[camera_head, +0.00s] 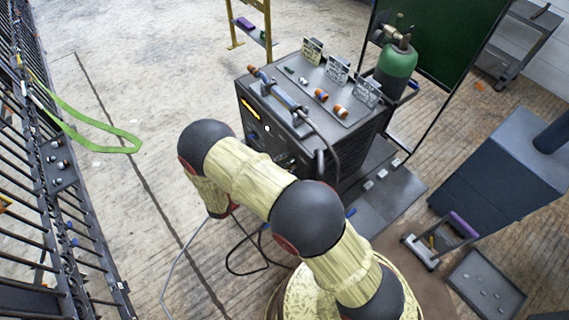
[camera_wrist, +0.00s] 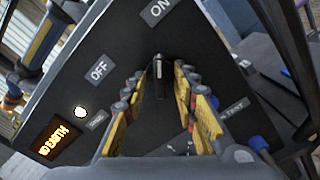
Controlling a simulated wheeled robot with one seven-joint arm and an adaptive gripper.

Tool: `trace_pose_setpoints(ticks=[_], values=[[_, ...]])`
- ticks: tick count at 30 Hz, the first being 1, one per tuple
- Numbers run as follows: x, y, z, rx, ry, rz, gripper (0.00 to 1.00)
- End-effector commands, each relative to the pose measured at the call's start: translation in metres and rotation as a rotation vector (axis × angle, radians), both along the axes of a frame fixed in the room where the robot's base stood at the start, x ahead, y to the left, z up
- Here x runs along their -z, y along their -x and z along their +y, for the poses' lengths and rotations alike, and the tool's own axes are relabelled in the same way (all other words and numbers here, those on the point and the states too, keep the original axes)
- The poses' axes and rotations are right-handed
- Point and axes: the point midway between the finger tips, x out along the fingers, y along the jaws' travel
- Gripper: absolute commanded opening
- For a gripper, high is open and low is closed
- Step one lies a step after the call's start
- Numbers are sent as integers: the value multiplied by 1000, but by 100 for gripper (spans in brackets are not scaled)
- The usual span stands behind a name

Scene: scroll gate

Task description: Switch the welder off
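The welder (camera_head: 345,150) is a dark box on a low base, with a glowing orange display on its front. In the wrist view its black front panel (camera_wrist: 125,40) fills the upper middle, with an ON label (camera_wrist: 158,10) at the top and an OFF label (camera_wrist: 99,70) to the left. A black switch handle (camera_wrist: 159,82) stands out between them, its long side running up the picture toward ON. My gripper (camera_wrist: 158,85) is open, one finger on each side of the handle, with gaps visible. My arm hides much of the welder's front in the head view.
In the wrist view a white lamp (camera_wrist: 81,112) and an orange display (camera_wrist: 55,138) are lit. A green gas cylinder (camera_head: 397,66) stands behind the welder. A barred gate (camera_head: 60,190) lies left, with a green strap (camera_head: 105,127). A blue-grey cabinet (camera_head: 500,165) stands right.

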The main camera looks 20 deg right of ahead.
Motion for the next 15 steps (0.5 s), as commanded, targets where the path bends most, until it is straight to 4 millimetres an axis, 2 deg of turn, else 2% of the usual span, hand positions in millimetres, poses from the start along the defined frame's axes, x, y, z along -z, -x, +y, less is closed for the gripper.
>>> trace_pose_setpoints(ticks=[8,15], values=[[0,0,-1,0,0,0,28],[0,0,-1,0,0,0,14]])
